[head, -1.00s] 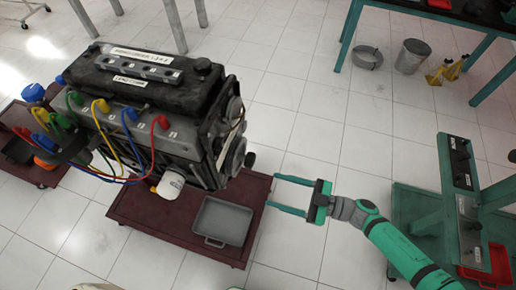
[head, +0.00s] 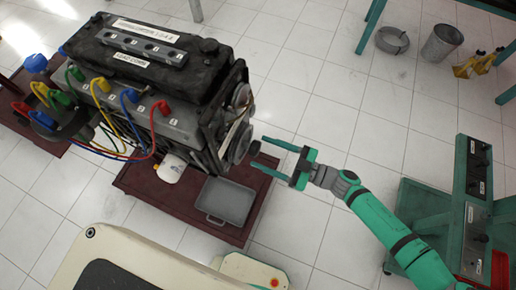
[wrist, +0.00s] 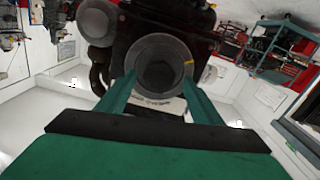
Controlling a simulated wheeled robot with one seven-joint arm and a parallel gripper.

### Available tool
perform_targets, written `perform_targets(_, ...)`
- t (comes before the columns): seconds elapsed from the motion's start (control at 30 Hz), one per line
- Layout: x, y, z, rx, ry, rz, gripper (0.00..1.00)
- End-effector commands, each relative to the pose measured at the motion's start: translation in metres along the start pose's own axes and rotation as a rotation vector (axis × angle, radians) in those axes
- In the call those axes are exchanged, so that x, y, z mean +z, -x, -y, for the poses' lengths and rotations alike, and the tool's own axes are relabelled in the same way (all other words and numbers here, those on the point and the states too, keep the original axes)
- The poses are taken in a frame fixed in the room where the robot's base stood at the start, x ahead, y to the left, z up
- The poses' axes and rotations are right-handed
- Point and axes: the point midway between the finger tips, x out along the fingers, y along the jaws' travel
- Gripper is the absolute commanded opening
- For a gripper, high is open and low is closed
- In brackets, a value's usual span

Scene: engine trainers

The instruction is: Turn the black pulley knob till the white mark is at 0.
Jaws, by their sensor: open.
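The black pulley knob (head: 254,147) sticks out from the round grey pulley (head: 239,145) at the right end of the engine (head: 170,95). In the wrist view the dark round knob (wrist: 163,77) lies ahead, between the fingertips. A small yellow mark (wrist: 188,62) shows at the upper right of the pulley's rim. I cannot make out the white mark or a 0. My gripper (head: 260,151) is open, its fingers pointing at the knob from the right. In the wrist view its fingertips (wrist: 159,80) lie on either side of the knob; I cannot tell whether they touch it.
The engine stands over a dark red base (head: 262,182) with a grey tray (head: 224,200) below the pulley. A green bench (head: 425,205) with dark panels stands at the right. A bucket (head: 441,43) stands at the back right. White tiled floor lies between.

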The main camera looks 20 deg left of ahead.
Motion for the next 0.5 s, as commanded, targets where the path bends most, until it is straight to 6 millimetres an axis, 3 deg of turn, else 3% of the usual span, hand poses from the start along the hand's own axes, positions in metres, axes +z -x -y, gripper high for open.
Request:
perform_targets(0.2, 0.0, -0.024, 0.001, -0.004, 0.0, -0.001, 0.6)
perform_targets(0.5, 0.0, -0.029, 0.0, -0.003, 0.001, 0.0, 0.6)
